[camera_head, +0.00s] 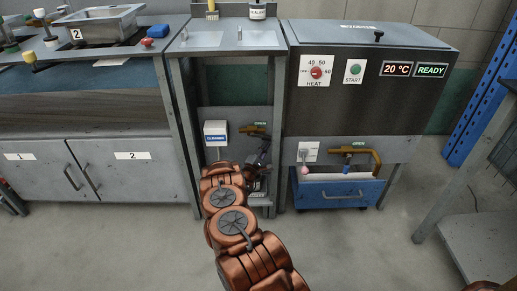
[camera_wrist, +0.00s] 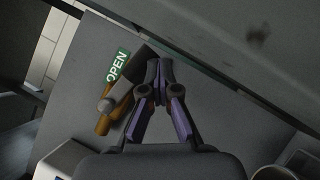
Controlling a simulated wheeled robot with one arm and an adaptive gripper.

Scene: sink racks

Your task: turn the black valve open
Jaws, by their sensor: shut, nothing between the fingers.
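In the wrist view the valve's dark lever (camera_wrist: 124,92) slants from lower left to upper right across a brass pipe (camera_wrist: 104,124). A green OPEN label (camera_wrist: 118,66) lies just left of the lever. My gripper (camera_wrist: 159,66) is shut and empty, its fingertips just right of the lever's upper end; I cannot tell whether they touch it. In the head view the brass valve pipe (camera_head: 250,129) sits in the open bay under the middle counter. My gripper (camera_head: 262,154) is in that bay, just below the pipe; its fingers are small and partly hidden there.
A white labelled box (camera_head: 215,133) is left of the valve. Grey counter legs (camera_head: 279,150) frame the narrow bay. To the right, another brass pipe (camera_head: 370,156) with an OPEN label is above a blue drawer (camera_head: 340,196).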

